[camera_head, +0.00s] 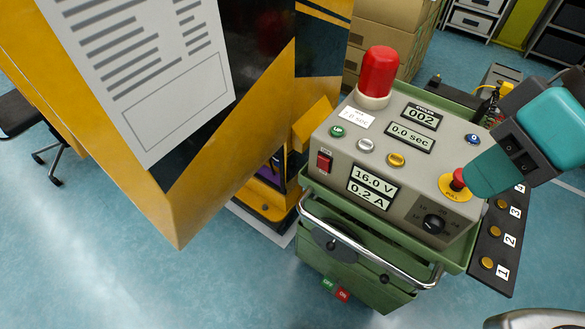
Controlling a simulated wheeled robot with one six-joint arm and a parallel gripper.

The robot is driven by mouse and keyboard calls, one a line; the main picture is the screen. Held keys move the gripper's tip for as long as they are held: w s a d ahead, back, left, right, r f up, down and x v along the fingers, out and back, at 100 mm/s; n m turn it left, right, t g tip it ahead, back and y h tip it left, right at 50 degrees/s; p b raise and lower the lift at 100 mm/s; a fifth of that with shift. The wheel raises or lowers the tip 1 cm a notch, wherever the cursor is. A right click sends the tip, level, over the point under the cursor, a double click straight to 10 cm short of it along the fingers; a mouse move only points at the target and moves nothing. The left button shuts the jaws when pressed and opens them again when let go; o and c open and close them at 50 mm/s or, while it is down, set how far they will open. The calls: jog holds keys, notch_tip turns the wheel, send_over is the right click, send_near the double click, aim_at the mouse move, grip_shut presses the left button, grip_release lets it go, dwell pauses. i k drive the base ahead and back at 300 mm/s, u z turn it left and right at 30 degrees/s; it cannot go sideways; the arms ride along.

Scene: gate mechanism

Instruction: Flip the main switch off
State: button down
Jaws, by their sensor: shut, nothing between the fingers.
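The control box (385,175) is a grey, sloped panel on top of a green cart. A small red rocker switch (323,161) sits at its left front edge, beside the voltage display; its label is too small to read, and I cannot tell which way it is tipped. The display (371,187) reads 16.0 V and 0.2 A. My gripper (474,186), teal and dark, comes in from the right. It is shut and empty, its tip by the red stop button (457,180) on a yellow base, partly overlapping it in view. Whether they touch is unclear.
A red beacon (378,72) stands at the back of the box. Green, white, yellow and blue buttons and a black knob (434,223) share the panel. A chrome handle (368,250) runs along the cart front. A yellow machine (190,185) stands left. Open floor lies in front.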

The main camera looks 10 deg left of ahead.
aim_at(324, 163)
jog(key=u, duration=2.1)
jog(key=k, duration=0.85)
jog(key=z, duration=0.6)
jog(key=i, duration=0.5)
jog(key=z, duration=0.05)
